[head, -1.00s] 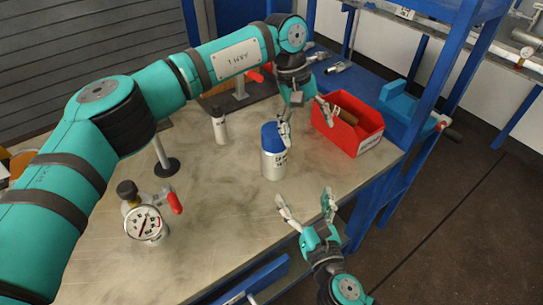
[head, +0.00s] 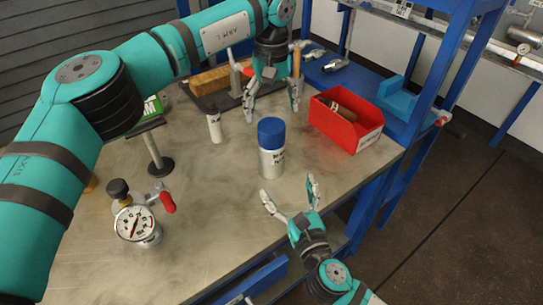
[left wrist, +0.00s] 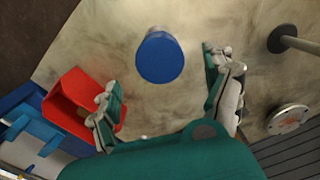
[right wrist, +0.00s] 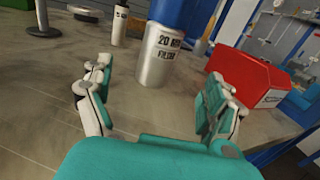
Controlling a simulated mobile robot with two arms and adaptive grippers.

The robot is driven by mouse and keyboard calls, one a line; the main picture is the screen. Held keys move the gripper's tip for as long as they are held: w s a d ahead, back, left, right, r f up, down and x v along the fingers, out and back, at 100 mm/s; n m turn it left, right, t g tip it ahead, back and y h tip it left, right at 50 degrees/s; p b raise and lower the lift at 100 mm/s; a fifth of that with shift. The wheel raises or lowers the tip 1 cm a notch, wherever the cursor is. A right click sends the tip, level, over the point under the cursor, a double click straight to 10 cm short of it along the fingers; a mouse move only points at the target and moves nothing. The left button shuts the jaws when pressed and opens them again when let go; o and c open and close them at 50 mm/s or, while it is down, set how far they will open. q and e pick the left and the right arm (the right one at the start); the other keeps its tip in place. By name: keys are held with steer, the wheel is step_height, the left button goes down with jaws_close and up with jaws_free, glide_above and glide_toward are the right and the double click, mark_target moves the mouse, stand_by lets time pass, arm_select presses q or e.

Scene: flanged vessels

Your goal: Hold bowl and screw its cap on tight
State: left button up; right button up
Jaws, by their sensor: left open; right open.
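The bowl (head: 271,164) is a silver cylinder with a dark printed label, upright on the bench. Its blue cap (head: 271,133) sits on top; how tightly it is screwed I cannot tell. The left wrist view shows the cap (left wrist: 160,57) from above, between and beyond the spread fingers. My left gripper (head: 272,112) is open and empty, behind and above the cap, apart from it. My right gripper (head: 290,187) is open and empty in front of the bowl. In the right wrist view the bowl (right wrist: 158,58) stands ahead, beyond the fingertips, not touched.
A red bin (head: 345,122) with items inside stands right of the bowl. A small white bottle (head: 214,127) and a post on a dark round base (head: 161,166) stand to the left. A pressure gauge (head: 137,224) with a red handle is at front left. Bench around the bowl is clear.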

mark_target(270, 151)
steer(key=x, duration=1.4)
steer(key=shift+f, duration=0.1)
